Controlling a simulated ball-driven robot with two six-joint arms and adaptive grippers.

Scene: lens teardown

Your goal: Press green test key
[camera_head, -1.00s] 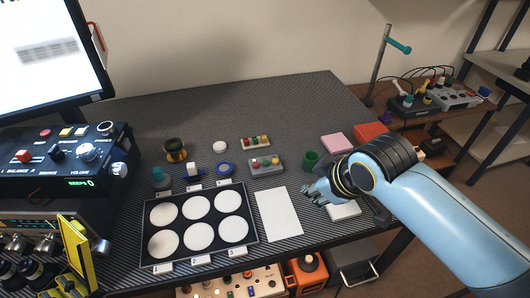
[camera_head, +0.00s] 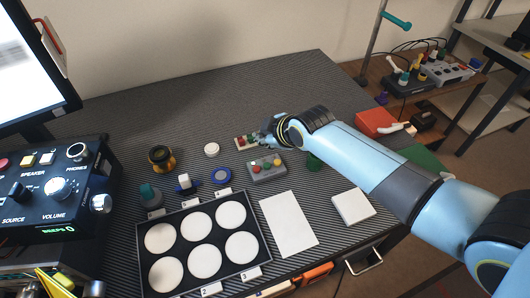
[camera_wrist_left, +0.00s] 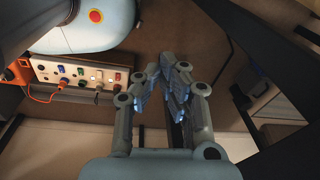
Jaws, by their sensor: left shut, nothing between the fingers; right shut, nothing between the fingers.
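A pale strip of small coloured keys (camera_head: 241,143), red and green among them, lies on the dark striped table. My right gripper (camera_head: 264,138) is shut and empty at its right end and covers part of it; I cannot tell whether they touch. A grey box with coloured round buttons (camera_head: 267,174) sits just in front of it, clear of the fingers. I cannot tell which green one is the test key. My left gripper (camera_wrist_left: 168,72) is shut and empty in the left wrist view; it is out of the head view.
A black tray with white discs (camera_head: 181,213), a white sheet (camera_head: 290,224) and a white block (camera_head: 353,206) lie in front. The console (camera_head: 55,205) reads "BEEPS 0". The table's back is clear.

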